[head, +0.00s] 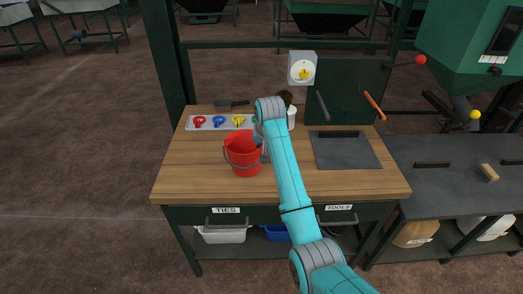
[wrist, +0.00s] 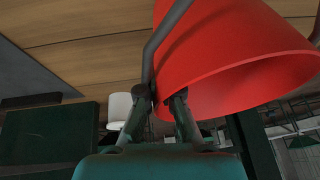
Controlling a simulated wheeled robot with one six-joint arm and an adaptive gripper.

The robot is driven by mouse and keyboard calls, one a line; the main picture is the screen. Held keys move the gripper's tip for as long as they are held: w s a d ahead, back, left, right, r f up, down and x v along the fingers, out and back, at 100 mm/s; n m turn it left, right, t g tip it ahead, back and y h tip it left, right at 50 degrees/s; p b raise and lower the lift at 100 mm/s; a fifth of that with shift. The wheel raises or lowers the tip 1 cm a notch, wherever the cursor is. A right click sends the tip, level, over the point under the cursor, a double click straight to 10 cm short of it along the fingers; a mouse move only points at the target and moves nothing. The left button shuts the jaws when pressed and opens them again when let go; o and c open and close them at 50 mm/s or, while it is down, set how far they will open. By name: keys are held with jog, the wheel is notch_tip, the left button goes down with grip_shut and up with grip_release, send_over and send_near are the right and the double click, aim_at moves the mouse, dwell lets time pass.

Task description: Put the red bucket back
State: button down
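The red bucket (head: 243,153) stands upright on the wooden bench top, left of my arm, with its grey wire handle hanging down its front. In the wrist view the bucket (wrist: 235,55) fills the upper right, and the handle (wrist: 160,42) runs down to my left finger. My gripper (wrist: 163,98) is at the bucket's rim, its two fingers drawn fairly near each other with a small gap between them. Whether they press on the rim or handle cannot be made out. In the head view my arm mostly hides the gripper.
A tray (head: 190,122) with red, blue and yellow pieces lies behind the bucket. A white container (head: 292,118) stands behind my arm. A dark plate (head: 345,152) lies to the right. The bench top (head: 185,175) is clear at the front left. A switch box (head: 302,69) is mounted behind.

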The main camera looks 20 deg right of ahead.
jog(key=shift+f, duration=0.55)
jog(key=c, duration=1.3)
grip_release()
jog(key=shift+r, duration=0.1)
jog(key=v, duration=1.2)
jog(key=shift+s, duration=0.1)
